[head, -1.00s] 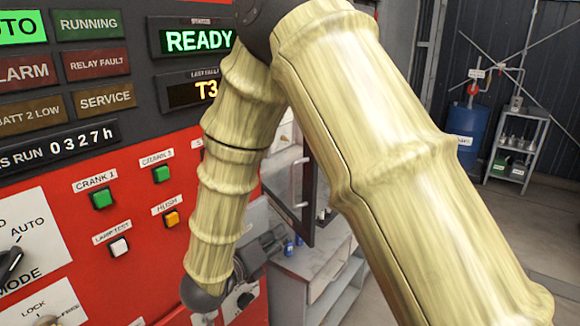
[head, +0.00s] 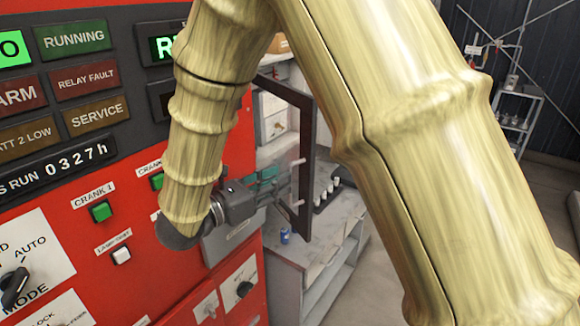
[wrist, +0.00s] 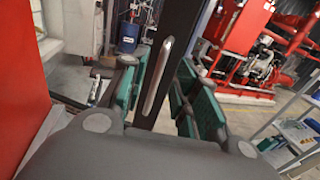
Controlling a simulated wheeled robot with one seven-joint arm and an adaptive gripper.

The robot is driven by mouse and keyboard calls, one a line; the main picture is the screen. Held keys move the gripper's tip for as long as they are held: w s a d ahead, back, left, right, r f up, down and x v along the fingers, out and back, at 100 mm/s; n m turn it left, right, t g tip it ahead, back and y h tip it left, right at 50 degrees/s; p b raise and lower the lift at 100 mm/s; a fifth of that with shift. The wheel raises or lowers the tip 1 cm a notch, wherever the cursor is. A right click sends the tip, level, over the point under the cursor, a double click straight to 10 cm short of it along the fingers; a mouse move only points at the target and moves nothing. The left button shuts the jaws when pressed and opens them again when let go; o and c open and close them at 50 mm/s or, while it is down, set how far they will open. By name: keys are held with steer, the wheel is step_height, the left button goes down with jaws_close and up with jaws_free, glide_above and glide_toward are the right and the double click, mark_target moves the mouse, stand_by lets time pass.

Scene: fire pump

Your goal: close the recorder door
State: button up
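The recorder door (head: 309,125) is a dark-framed door standing open, swung out from the red cabinet. Light handle stubs (head: 298,203) show on its frame. My gripper (head: 277,184) is at the door's lower part, with its teal finger pads beside the handle side. In the wrist view, the dark door frame (wrist: 183,30) with its silver handle (wrist: 158,75) rises between the two spread fingers of my gripper (wrist: 160,100). The fingers look open. I cannot tell whether either touches the handle or frame. My arm hides the recorder opening in the head view.
The red control panel (head: 95,270) with buttons and a mode switch (head: 15,285) is close on the left. A grey bench (head: 300,262) with a blue can (head: 285,235) lies below the door.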

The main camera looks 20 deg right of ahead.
mark_target(291, 202)
steer(key=shift+p+x, duration=1)
steer(key=shift+x, duration=1.35)
jaws_close()
